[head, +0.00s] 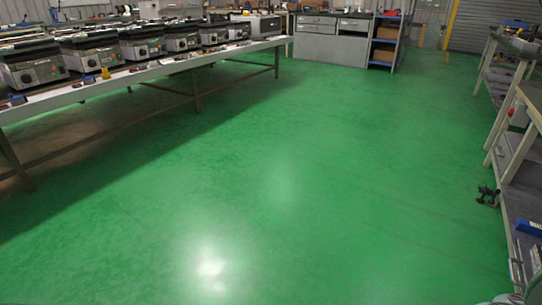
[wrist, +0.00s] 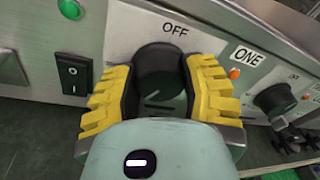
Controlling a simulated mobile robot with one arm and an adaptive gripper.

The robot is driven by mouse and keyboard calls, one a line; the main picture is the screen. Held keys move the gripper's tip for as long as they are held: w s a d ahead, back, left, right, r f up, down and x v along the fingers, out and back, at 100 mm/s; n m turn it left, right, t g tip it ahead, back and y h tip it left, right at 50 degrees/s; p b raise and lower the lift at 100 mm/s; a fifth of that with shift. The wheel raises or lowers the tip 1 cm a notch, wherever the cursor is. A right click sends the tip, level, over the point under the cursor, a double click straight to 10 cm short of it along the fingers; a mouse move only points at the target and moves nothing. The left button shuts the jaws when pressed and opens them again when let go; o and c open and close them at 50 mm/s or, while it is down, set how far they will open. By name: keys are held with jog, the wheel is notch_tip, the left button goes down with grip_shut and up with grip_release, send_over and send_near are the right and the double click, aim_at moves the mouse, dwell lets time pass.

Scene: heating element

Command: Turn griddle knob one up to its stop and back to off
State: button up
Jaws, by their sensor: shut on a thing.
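In the wrist view, my gripper (wrist: 161,84) has its yellow ribbed fingers on the left and right sides of a black round knob (wrist: 160,62), shut on it. The word OFF (wrist: 175,29) is printed on the metal panel above this knob. A short pale line shows on the knob's face, running slantwise; its exact setting is hard to tell. A label reading ONE (wrist: 247,55) is up and right of the held knob, with a small orange lamp (wrist: 234,73) below it. The gripper does not show in the head view.
In the wrist view, a second black knob (wrist: 274,100) is close on the right, a black rocker switch (wrist: 73,74) on the left, and a green button (wrist: 71,9) above it. In the head view, several appliances line a long bench (head: 150,75); the green floor (head: 280,170) is clear.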

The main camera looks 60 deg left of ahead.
jog(key=shift+m, duration=0.5)
jog(key=shift+r, duration=0.1)
jog(key=o, duration=1.2)
jog(key=shift+w, duration=0.1)
jog(key=shift+o, duration=0.2)
jog(key=shift+a, duration=0.1)
jog(key=v, duration=1.2)
